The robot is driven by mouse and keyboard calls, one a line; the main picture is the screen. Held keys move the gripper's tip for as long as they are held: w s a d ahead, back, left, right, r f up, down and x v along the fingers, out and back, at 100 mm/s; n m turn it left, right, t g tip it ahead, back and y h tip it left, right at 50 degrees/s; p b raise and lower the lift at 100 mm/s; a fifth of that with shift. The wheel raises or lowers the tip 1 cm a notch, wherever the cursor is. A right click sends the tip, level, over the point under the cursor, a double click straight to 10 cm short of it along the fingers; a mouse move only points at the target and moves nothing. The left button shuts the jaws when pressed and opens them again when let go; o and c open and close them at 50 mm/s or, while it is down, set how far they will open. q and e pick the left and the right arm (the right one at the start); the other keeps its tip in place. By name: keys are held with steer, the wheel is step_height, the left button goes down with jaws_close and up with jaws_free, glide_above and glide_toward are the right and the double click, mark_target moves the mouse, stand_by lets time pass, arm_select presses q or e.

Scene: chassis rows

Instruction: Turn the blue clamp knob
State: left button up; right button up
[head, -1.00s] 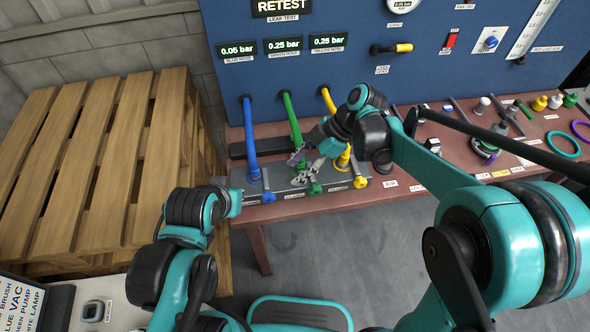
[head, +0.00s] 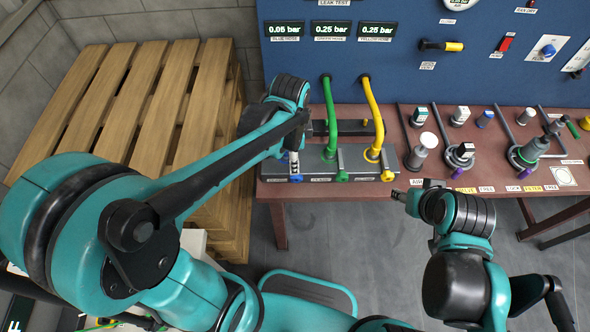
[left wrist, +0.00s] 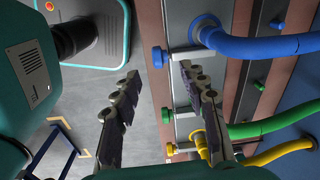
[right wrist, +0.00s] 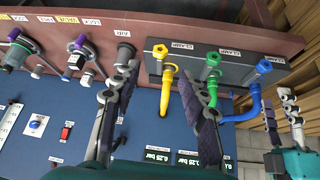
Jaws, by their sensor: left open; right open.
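The blue clamp knob (head: 296,178) is at the left end of the front of the grey clamp block (head: 325,165). It also shows in the left wrist view (left wrist: 159,57) and right wrist view (right wrist: 264,66). My left gripper (left wrist: 160,70) is open and empty, its fingertips on either side of the blue knob in the picture; I cannot tell whether they touch it. In the head view my left arm hides most of the blue hose (left wrist: 250,48). My right gripper (head: 400,195) is open and empty, in front of the bench, right of the yellow knob (head: 387,175).
The green knob (head: 342,176) sits between the blue and yellow ones. Green (head: 333,110) and yellow (head: 376,110) hoses rise behind. The blue hose display (head: 285,29) reads 0.05 bar. Fittings stand on the bench to the right; a wooden pallet (head: 130,90) stands left.

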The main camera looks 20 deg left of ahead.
mark_target(296, 177)
arm_select(q)
steer(key=shift+w+d+f+m+g, duration=0.2)
steer(key=shift+w+f+m+g, duration=0.1)
steer(key=shift+f+m, duration=0.2)
step_height(296, 177, down, 8)
steer(key=b, duration=0.3)
steer(key=shift+r, duration=0.2)
arm_select(e)
steer(key=f, duration=0.1)
steer(key=f+m, duration=0.1)
steer(key=d+f, duration=0.1)
steer(key=shift+s+d+f+t+h, duration=0.1)
steer(key=shift+s+t+h, duration=0.2)
steer(key=shift+s, duration=0.1)
arm_select(q)
steer(key=shift+s, duration=0.1)
jaws_close()
